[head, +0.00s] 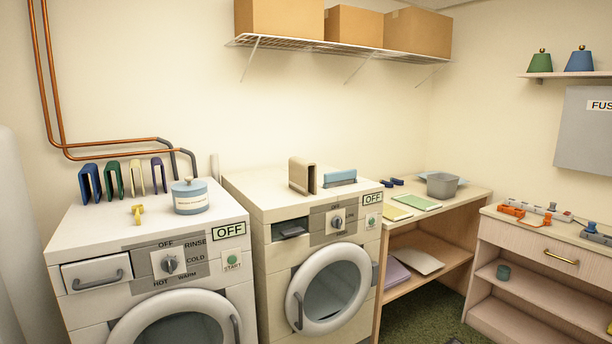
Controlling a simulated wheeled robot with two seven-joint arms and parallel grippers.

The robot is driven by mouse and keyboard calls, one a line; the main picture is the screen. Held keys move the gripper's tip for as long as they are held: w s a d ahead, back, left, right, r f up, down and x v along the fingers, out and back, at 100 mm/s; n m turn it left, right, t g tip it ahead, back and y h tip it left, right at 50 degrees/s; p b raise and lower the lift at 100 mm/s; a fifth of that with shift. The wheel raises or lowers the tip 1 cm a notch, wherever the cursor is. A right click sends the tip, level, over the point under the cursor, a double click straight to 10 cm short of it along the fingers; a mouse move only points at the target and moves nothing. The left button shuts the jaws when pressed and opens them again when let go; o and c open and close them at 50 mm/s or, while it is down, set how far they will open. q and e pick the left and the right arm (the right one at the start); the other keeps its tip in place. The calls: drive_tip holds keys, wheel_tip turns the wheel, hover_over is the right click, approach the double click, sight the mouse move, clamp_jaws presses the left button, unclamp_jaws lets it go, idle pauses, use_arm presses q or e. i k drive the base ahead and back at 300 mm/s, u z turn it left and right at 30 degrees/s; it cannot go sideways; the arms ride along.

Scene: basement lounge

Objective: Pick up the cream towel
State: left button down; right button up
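A flat cream piece (416,261), which looks like a folded towel, lies on the lower shelf of the wooden table (452,202) right of the machines. A flat lilac piece (394,278) lies beside it on the left. An upright beige folded piece (302,175) stands on the right machine; I cannot tell whether it is cloth. Neither of my grippers is in view.
Two front-loading machines, left (115,233) and right (262,199), stand along the wall, both doors shut. The tabletop holds a grey bin (441,186), yellow and green flat pieces. A drawer cabinet (535,241) stands at right. Green carpet (420,317) shows below.

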sight(302, 172)
drive_tip(key=z, duration=0.55)
drive_tip(key=i, duration=1.25)
drive_tip(key=u, duration=0.5)
drive_tip(key=i, duration=1.25)
drive_tip(key=u, duration=1)
